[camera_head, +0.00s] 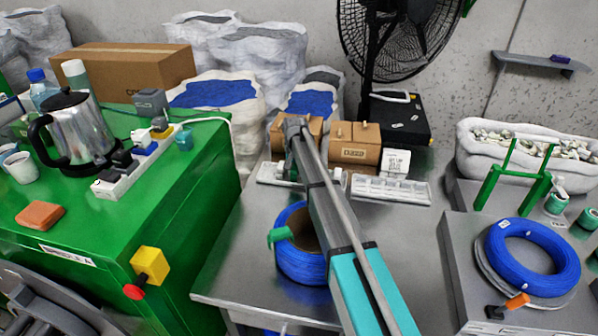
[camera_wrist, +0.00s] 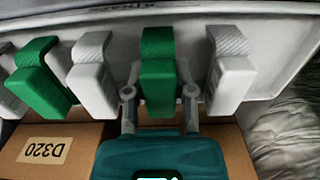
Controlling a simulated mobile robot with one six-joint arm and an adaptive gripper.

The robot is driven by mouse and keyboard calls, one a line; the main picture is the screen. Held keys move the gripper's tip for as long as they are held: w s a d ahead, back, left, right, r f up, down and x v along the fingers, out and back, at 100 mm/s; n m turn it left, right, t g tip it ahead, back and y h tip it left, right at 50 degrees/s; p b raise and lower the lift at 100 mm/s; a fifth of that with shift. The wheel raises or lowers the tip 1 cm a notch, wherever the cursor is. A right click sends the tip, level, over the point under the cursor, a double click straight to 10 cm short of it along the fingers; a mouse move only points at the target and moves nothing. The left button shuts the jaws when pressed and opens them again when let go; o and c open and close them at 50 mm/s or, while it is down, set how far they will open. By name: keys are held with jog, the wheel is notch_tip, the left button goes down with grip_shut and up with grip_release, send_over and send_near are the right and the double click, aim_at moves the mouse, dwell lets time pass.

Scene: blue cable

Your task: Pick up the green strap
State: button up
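In the wrist view, a green strap (camera_wrist: 158,75) hangs over the edge of a pale tray (camera_wrist: 262,28), between two white straps (camera_wrist: 92,75) (camera_wrist: 230,70). Another green strap (camera_wrist: 38,80) hangs further left. My gripper (camera_wrist: 159,95) is open, with one finger on each side of the middle green strap. Narrow gaps seem to show between the fingers and the strap. In the head view, my arm reaches to the back of the grey table, and it hides most of the gripper and straps there.
Cardboard boxes (camera_head: 354,148) stand behind the white trays (camera_head: 390,190). A blue cable coil (camera_head: 298,268) with a green piece (camera_head: 279,236) on it lies beside my arm. A green cabinet (camera_head: 170,215) is at left, and a second blue coil (camera_head: 533,257) is at right.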

jog(key=shift+c, duration=0.7)
jog(key=shift+r, duration=0.25)
notch_tip(320, 180, up, 2)
jog(key=p, duration=0.2)
jog(key=shift+r+p, duration=0.1)
jog(key=shift+p, duration=0.2)
jog(key=s+a+r+p, duration=0.5)
jog(key=s+r+p, duration=0.5)
jog(key=s, duration=0.3)
jog(key=shift+r, duration=0.2)
jog(key=shift+a, duration=0.1)
